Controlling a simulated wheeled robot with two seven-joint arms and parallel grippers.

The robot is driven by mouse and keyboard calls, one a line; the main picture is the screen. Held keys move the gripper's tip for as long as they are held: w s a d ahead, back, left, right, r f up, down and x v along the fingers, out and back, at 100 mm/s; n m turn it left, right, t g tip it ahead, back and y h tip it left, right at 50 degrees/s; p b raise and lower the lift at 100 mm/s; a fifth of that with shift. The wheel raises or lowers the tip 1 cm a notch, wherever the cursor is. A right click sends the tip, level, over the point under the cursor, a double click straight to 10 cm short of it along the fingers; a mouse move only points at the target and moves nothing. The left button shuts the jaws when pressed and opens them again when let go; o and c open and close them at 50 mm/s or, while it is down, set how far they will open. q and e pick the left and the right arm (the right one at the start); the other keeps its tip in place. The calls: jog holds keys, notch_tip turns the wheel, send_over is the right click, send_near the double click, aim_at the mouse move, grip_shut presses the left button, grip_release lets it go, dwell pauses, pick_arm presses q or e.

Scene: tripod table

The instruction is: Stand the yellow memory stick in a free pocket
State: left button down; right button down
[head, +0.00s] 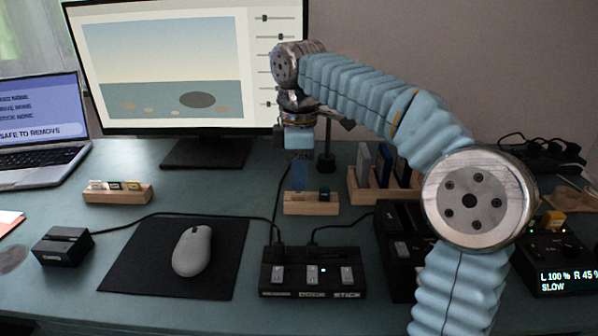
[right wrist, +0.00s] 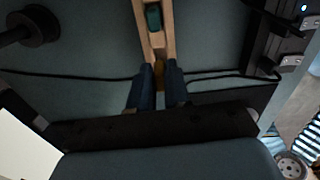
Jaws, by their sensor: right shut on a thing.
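My right gripper (head: 300,178) points down over the small wooden pocket block (head: 311,208) in the middle of the desk. In the right wrist view its two blue fingers (right wrist: 159,70) are shut on a small yellow piece, the memory stick (right wrist: 159,76), mostly hidden between them. The stick is in line with the block (right wrist: 168,40), at its near end in that view. I cannot tell whether it is inside a pocket or just above one. A dark green stick (head: 324,194) stands in the same block, and it also shows in the right wrist view (right wrist: 153,18). My left gripper is not in view.
Another wooden block (head: 118,196) with several small sticks stands at left. A larger wooden rack (head: 358,194) holds upright cards at right. A black dock (head: 313,272) with cables stands in front. A mouse (head: 192,250), laptop (head: 40,130) and monitor (head: 190,70) are farther left and back.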

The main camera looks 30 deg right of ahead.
jog(key=shift+f+b, duration=0.85)
jog(key=shift+f, duration=0.65)
jog(key=c, duration=1)
grip_release()
notch_tip(320, 180, up, 14)
jog(key=p, duration=0.4)
